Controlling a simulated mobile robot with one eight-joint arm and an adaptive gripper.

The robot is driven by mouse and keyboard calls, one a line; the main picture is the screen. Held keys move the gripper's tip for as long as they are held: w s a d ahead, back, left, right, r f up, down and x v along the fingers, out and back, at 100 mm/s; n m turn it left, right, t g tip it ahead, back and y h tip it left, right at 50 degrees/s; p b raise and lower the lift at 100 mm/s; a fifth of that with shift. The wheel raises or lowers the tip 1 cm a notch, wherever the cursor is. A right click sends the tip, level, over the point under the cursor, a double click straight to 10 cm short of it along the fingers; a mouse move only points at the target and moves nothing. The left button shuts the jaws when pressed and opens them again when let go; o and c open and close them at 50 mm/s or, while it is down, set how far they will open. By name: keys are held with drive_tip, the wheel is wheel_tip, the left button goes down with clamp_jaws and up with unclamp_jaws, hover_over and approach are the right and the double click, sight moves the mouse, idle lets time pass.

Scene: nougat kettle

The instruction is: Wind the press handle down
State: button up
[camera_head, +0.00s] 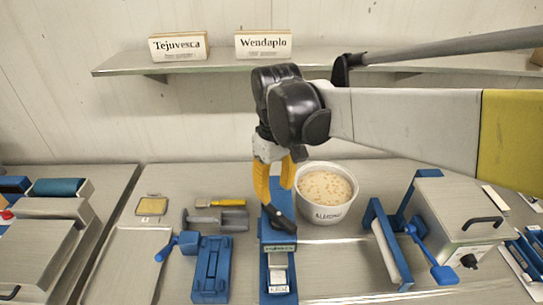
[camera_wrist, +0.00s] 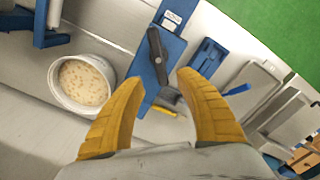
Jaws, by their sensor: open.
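My gripper (camera_head: 276,188) has yellow fingers and points down over a narrow blue device (camera_head: 278,236) in the middle of the bench. The fingers are apart with nothing held between them; they also show open in the wrist view (camera_wrist: 158,84). A black bar handle (camera_head: 278,217) lies on top of the blue device, just below the fingertips. In the wrist view the black handle (camera_wrist: 157,55) lies ahead of the gap between the fingers, apart from both. Its upper end is partly hidden by the fingers in the head view. I cannot tell its exact height.
A white tub of pale nougat mix (camera_head: 325,190) stands close to the right of my gripper. Another blue device (camera_head: 211,268) with a side lever (camera_head: 178,243) is left. A steel box (camera_head: 455,215) and a blue-framed roller (camera_head: 388,245) stand right. A shelf (camera_head: 220,65) runs behind.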

sight(275, 211)
wheel_tip(275, 211, up, 4)
drive_tip(key=shift+f, duration=0.1)
